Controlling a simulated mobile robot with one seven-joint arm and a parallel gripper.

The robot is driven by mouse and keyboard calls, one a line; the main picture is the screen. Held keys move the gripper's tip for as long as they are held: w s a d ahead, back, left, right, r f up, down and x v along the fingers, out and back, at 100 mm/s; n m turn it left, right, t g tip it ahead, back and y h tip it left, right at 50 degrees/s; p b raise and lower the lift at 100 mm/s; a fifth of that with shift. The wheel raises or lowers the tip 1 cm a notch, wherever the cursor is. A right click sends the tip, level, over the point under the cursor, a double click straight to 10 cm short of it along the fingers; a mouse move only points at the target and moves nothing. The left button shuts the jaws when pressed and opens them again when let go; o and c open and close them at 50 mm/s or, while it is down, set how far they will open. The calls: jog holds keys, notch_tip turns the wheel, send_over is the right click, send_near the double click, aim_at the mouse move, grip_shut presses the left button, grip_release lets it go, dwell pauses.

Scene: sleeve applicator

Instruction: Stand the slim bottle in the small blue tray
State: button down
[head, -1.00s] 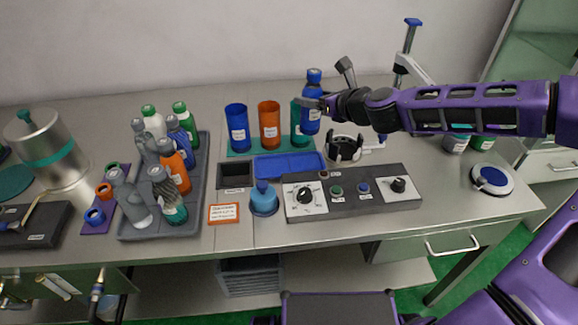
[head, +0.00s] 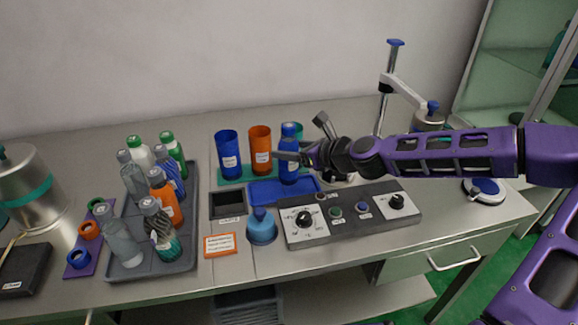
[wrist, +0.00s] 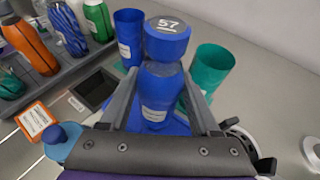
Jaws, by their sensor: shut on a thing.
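The slim blue bottle (head: 290,161) is upright, with a white label and a blue cap. In the wrist view its cap (wrist: 167,42) reads 57. My gripper (head: 283,157) is shut on it; in the wrist view the fingers (wrist: 163,100) lie on either side of its body. The small blue tray (head: 262,193) is flat on the bench, and the bottle's lower end appears over its right part. I cannot tell whether the base touches the tray floor. The bottle hides part of the tray in the wrist view.
Blue (head: 227,152), orange (head: 261,148) and teal (wrist: 212,68) cups stand behind the tray. A dark square bin (head: 227,205) is to its left, a light-blue domed thing (head: 261,228) and a control panel (head: 350,214) in front. A grey tray (head: 135,268) of bottles stands left.

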jog(key=shift+f+b, duration=0.45)
jog(key=shift+f, duration=1.35)
jog(key=shift+f, duration=0.1)
jog(key=shift+c, duration=0.6)
grip_release()
jog(key=shift+s+d+r, duration=0.15)
jog(key=shift+d+r, duration=0.1)
jog(key=p+v, duration=0.2)
jog(key=v, duration=0.9)
jog(key=shift+p, duration=0.3)
jog(key=shift+s, duration=0.15)
